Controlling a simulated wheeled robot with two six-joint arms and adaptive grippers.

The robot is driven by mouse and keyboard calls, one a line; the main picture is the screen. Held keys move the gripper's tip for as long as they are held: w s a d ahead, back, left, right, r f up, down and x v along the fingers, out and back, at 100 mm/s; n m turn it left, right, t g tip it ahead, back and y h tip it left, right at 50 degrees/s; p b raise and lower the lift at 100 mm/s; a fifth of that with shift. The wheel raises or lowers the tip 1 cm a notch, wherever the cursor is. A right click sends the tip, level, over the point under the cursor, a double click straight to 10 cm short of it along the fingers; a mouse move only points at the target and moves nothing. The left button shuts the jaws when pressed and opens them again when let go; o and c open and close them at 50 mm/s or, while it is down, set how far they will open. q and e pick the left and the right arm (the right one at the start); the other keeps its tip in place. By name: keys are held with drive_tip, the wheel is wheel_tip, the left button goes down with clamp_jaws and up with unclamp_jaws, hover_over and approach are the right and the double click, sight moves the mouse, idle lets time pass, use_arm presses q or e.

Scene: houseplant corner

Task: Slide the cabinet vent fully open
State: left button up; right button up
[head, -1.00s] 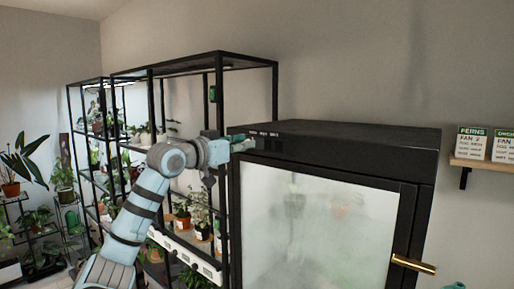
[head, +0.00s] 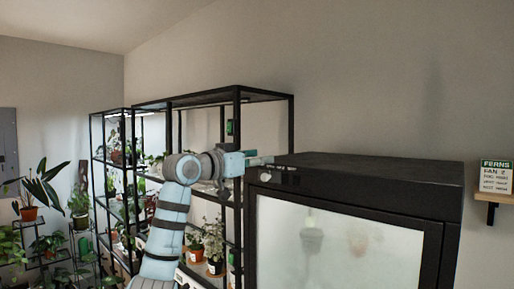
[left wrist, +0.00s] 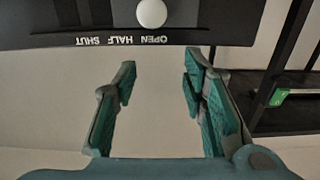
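The black cabinet (head: 352,183) with a frosted glass door stands at right in the head view. My left gripper (head: 262,160) is at its upper left front corner. In the left wrist view, the dark cabinet panel (left wrist: 230,37) shows upside-down white lettering OPEN, HALF, SHUT. A round white knob (left wrist: 152,13) sits by the lettering, toward its right-hand end in the picture. My left gripper (left wrist: 160,75) is open and empty there, its fingertips apart from the knob. The vent's slots are not clear to see. My right gripper is in no view.
A black shelf frame (head: 237,130) with potted plants stands left of the cabinet, close to my left arm. A wooden wall shelf (head: 493,195) with a FERNS card is at far right. The space above the cabinet top is clear.

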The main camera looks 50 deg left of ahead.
use_arm(q)
wheel_tip(320, 180, up, 5)
drive_tip(key=shift+r, duration=0.1)
drive_tip(key=shift+a, duration=0.15)
idle(0.4)
